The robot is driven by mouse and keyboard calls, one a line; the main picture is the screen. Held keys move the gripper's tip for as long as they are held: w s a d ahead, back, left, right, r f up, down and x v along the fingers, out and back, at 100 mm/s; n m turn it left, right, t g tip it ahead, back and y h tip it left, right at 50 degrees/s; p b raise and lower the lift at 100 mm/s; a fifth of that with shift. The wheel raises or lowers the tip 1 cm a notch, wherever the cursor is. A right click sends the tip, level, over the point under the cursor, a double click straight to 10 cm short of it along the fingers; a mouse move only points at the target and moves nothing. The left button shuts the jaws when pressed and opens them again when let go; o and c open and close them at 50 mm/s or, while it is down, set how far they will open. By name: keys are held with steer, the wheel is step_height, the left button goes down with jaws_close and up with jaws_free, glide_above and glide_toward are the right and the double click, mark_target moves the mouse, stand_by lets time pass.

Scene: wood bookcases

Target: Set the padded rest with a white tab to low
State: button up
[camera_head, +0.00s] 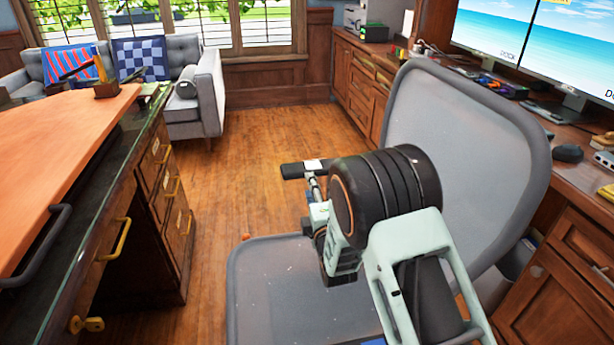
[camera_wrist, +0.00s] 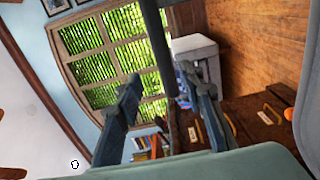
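The padded rest (camera_head: 292,171) is a black chair armrest pad with a white tab (camera_head: 314,165), left of the grey mesh chair's back in the head view. My gripper (camera_head: 315,190) is just below the pad's right end, partly hidden by my dark wrist. In the wrist view my gripper (camera_wrist: 160,82) has its two fingers apart. A dark bar (camera_wrist: 153,40), probably the rest seen edge-on, runs from the top edge down between them. I cannot tell whether the fingers touch it. The rest's support is mostly hidden in the head view.
The grey chair seat (camera_head: 275,290) and chair back (camera_head: 455,130) surround my arm. A wooden desk (camera_head: 75,170) with drawers stands left, and a monitor desk (camera_head: 560,255) stands right. Open wood floor (camera_head: 270,130) lies beyond the chair, with a grey sofa (camera_head: 210,95) farther off.

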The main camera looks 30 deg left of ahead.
mark_target(303, 170)
steer(key=b+x, duration=0.1)
steer(key=x, duration=0.2)
steer(key=b+x, duration=0.1)
steer(key=x, duration=0.6)
steer(key=shift+w+a+f+b, duration=0.15)
steer(key=shift+a+f+b, duration=0.2)
steer(key=shift+b, duration=0.05)
steer(key=shift+c, duration=0.6)
jaws_close()
